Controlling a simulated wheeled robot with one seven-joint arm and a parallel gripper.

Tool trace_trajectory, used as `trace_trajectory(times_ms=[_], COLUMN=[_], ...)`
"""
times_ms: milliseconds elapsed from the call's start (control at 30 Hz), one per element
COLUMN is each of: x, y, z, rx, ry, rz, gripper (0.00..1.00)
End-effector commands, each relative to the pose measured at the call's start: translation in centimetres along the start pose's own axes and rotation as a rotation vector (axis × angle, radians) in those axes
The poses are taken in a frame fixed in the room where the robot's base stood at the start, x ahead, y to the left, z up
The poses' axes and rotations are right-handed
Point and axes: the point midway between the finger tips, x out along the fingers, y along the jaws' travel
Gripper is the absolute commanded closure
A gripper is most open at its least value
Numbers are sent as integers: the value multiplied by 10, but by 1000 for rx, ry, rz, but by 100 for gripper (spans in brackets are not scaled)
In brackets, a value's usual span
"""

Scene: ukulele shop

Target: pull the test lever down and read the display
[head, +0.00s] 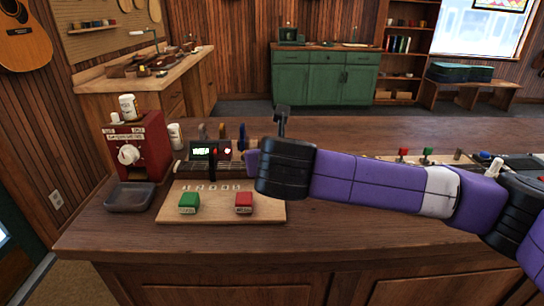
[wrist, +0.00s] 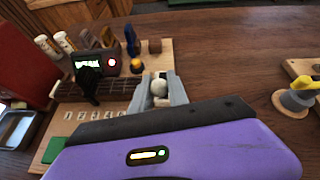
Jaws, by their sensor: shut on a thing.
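A small dark display box with glowing green-white characters and a red light stands on the counter. It shows in the head view (head: 203,150) and in the wrist view (wrist: 88,64); the characters are too blurred to read surely. In the wrist view my gripper (wrist: 159,86) is shut on a pale round knob (wrist: 159,89), which looks like the test lever's end. The lever's shaft is hidden, so I cannot tell its angle. In the head view my arm hides the gripper and the lever.
A pale board holds a green block (head: 189,203) and a red block (head: 244,203). A red machine (head: 130,140) with a white knob and a grey tray (head: 130,198) stand at left. A dark upright piece (wrist: 88,86) is before the display. A yellow-topped round item (wrist: 298,98) lies right.

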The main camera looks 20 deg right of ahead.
Motion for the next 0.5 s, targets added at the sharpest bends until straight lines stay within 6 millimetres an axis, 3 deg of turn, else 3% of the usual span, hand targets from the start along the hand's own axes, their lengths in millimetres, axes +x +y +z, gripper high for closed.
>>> trace_trajectory(times_ms=[167,200,267,500], x=[0,0,0,0], y=[1,1,1,0], z=[-1,-1,-1,-1], rx=[-2,-2,-2,-1], ry=[1,1,1,2], rz=[1,1,1,1], gripper=[100,72,60,58])
